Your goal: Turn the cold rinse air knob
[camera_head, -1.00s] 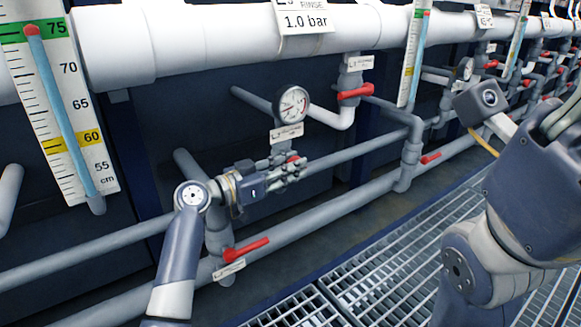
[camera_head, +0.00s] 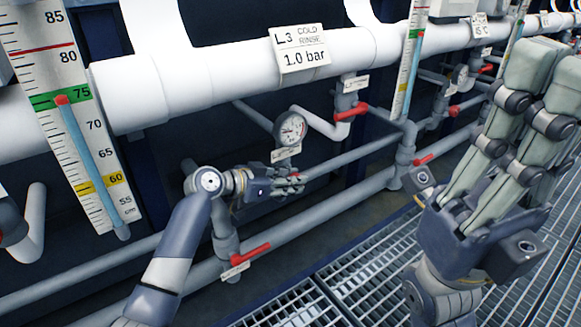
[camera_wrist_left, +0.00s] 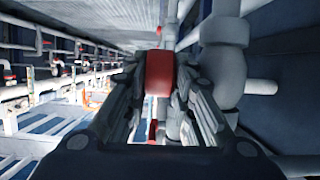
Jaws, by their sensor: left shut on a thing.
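The knob is a red block (camera_wrist_left: 159,73) between the fingers of my left gripper in the left wrist view. In the head view the left gripper (camera_head: 298,183) reaches the grey pipework below the round dial gauge (camera_head: 292,128), and its fingers mostly hide the knob. The left gripper is shut on the knob. A white sign (camera_head: 299,48) on the big white pipe reads L3 cold rinse, 1.0 bar. A level scale (camera_head: 75,120) at the left has its red float near the 75 mark. My right gripper (camera_head: 545,75) is raised at the right, away from the pipes; its finger gap is unclear.
A red lever (camera_head: 250,253) sits on the lower pipe, below the left gripper. Another red lever (camera_head: 350,112) is right of the gauge. A second level scale (camera_head: 408,65) hangs farther right. A metal grating floor (camera_head: 350,270) lies in front of the pipes.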

